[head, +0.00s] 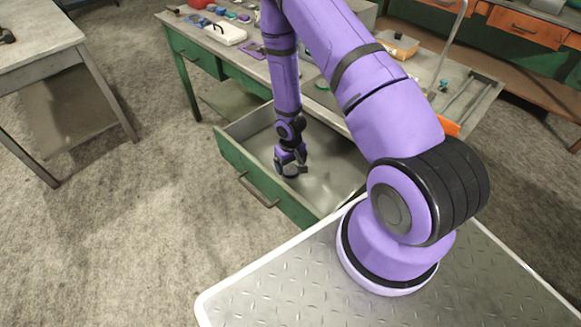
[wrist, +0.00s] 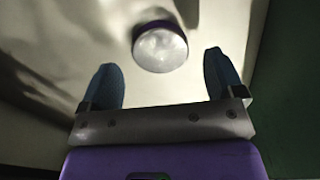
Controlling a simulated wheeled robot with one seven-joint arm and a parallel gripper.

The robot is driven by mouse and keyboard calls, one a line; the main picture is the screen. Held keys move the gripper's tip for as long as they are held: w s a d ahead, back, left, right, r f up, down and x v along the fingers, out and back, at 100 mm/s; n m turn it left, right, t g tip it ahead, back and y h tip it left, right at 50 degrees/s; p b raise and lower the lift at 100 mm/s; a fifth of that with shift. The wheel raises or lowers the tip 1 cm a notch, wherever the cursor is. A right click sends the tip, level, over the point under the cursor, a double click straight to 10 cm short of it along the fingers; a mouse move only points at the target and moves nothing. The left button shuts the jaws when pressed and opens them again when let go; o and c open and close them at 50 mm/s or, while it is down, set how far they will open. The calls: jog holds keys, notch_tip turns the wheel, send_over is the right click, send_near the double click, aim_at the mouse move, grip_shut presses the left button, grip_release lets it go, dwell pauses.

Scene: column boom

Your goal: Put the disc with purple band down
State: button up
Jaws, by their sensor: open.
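The disc with purple band (wrist: 160,48) shows in the wrist view as a round pale face with a purple rim. It lies on the light floor of the open drawer, ahead of my fingertips and apart from both. My gripper (wrist: 164,82) is open, with one blue-grey finger on each side and nothing between them. In the head view my gripper (head: 291,168) is down inside the open drawer (head: 330,160), near its front panel. The disc cannot be made out clearly in the head view.
The drawer's green front (head: 258,185) with its handle stands close to my gripper. The workbench (head: 255,62) above carries several small items. The drawer floor to the right is bare. Another table (head: 40,45) stands at the far left.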

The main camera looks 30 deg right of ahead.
notch_tip(320, 180, up, 10)
dwell(0.5)
notch_tip(320, 180, up, 16)
jog(key=t+h, duration=0.1)
send_over(290, 169)
jog(key=w, duration=0.2)
jog(key=s+a+r+t, duration=0.1)
jog(key=s+r, duration=0.1)
jog(key=r, duration=0.5)
jog(key=s+r+t, duration=0.1)
jog(key=s+r, duration=0.1)
jog(key=r, duration=0.6)
jog(key=s+a+r+t, duration=0.1)
jog(key=s+a+r, duration=0.1)
jog(key=s+r, duration=0.6)
jog(key=s+a+r+t+y, duration=0.1)
jog(key=s+a+r, duration=0.2)
jog(key=s+r, duration=0.6)
jog(key=s, duration=0.4)
jog(key=shift+r, duration=0.15)
